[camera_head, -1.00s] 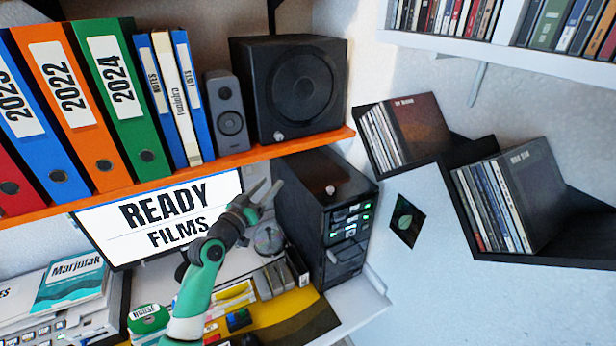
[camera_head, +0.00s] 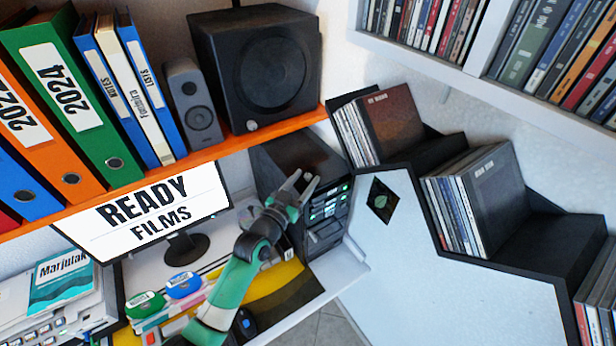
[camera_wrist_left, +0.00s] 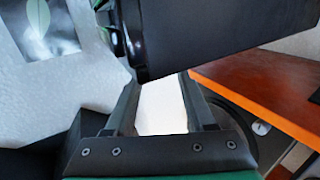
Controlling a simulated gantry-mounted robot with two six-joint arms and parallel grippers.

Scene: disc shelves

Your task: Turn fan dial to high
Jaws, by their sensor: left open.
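The black tower unit (camera_head: 290,155) with green-lit front controls (camera_head: 330,208) stands under the orange shelf. My left gripper (camera_head: 304,182) is open and empty, in front of the tower near its top front edge in the head view. I cannot tell whether it touches. The left wrist view shows the open fingers (camera_wrist_left: 160,92) with the dark tower (camera_wrist_left: 220,32) just beyond them. A small round knob (camera_head: 252,126) is on the black speaker above the shelf. No dial is clearly labelled as a fan dial; the gripper hides part of the tower. My right gripper is not in view.
The orange shelf (camera_head: 215,158) runs close above the tower. A stepped black disc shelf (camera_head: 425,205) is to the right.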

